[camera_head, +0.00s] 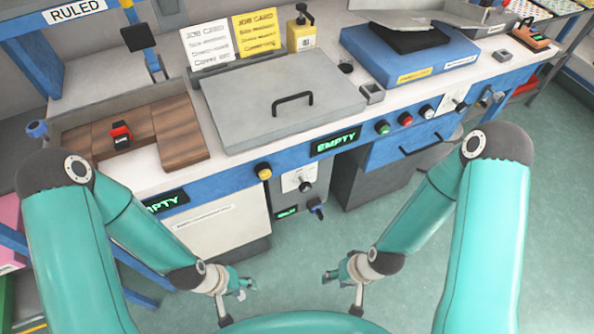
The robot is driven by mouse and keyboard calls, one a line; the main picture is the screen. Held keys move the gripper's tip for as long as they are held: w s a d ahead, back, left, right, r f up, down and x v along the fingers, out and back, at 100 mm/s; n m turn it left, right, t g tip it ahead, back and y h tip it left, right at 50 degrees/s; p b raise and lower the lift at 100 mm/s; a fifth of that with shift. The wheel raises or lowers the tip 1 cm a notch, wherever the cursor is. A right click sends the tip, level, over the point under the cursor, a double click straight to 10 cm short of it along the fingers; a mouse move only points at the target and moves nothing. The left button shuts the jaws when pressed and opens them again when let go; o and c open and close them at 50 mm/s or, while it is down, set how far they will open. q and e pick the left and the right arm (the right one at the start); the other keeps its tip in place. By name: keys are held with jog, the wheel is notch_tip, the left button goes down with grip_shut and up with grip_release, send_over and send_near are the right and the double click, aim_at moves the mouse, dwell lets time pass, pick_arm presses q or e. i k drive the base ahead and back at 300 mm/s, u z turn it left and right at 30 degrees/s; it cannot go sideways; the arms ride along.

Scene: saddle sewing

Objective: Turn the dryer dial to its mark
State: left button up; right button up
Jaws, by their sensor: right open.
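A dark dial on a white plate (298,181) is on the grey unit under the bench, below a green-lit "EMPTY" display (335,142). A second white plate with a dark knob (455,102) is on the blue front rail further right. No readable label shows which is the dryer dial, and their marks are too small to make out. My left gripper (246,288) is low at the front, below and left of the first dial; its jaw opening is unclear. My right gripper (327,277) is open and empty, below and right of that dial. Both are apart from the bench.
A grey lid with a black handle (292,101) covers the middle of the bench. Yellow (263,171), green, red and white buttons line the blue rail. A blue-handled valve (316,209) sticks out below the first dial. The floor (300,250) before the bench is clear.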

aim_at(304, 187)
jog(key=u, duration=1.5)
jog(key=i, duration=0.1)
jog(key=z, duration=2.85)
jog(key=k, duration=1.35)
jog(key=u, duration=0.2)
jog(key=i, duration=0.95)
jog(key=u, duration=0.1)
